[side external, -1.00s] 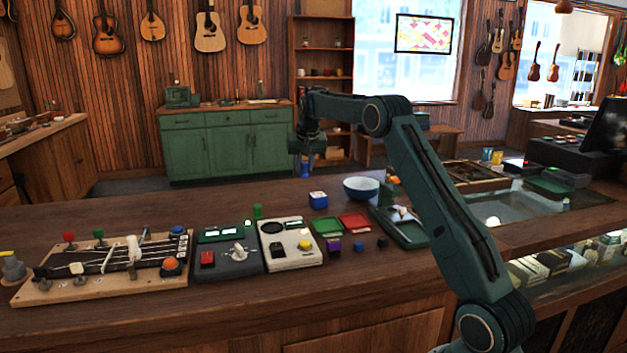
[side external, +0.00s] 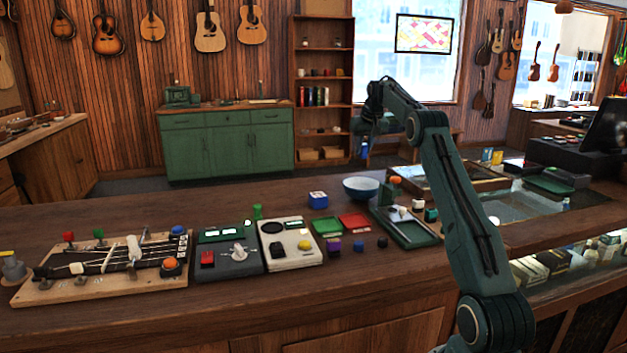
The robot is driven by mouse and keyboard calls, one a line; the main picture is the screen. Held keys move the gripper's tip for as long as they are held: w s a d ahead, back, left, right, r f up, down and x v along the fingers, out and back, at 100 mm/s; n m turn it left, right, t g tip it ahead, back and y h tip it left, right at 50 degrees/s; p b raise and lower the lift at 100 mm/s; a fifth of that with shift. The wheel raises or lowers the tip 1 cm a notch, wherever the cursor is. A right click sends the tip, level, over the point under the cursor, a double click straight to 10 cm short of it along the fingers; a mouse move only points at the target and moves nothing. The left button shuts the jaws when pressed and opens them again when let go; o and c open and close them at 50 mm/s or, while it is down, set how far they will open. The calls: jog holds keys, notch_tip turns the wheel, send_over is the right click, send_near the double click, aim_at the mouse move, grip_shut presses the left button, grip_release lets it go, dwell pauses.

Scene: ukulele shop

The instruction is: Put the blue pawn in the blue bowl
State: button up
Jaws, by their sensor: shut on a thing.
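The blue pawn (side external: 364,151) hangs from my gripper (side external: 364,141), which is shut on it. The pawn is small in the picture and partly hidden by the fingers. The blue bowl (side external: 361,189) stands upright on the wooden counter, in the middle of the side view. My gripper and the pawn appear above the bowl in the picture, with a gap between. How far behind or in front of the bowl they are I cannot tell. The inside of the bowl shows pale, with nothing visible in it.
A blue-and-white box (side external: 318,201) stands left of the bowl. A green tray (side external: 327,227), a red tray (side external: 355,223) and a dark green tray (side external: 414,233) lie in front. A green pawn (side external: 257,212) stands behind the control boxes. The counter's left rear is clear.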

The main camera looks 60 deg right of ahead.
aim_at(364, 153)
jog(key=shift+f, duration=0.15)
jog(key=shift+f, duration=5.35)
jog(key=o, duration=1)
jog(key=shift+r, duration=0.15)
jog(key=shift+r, duration=3.35)
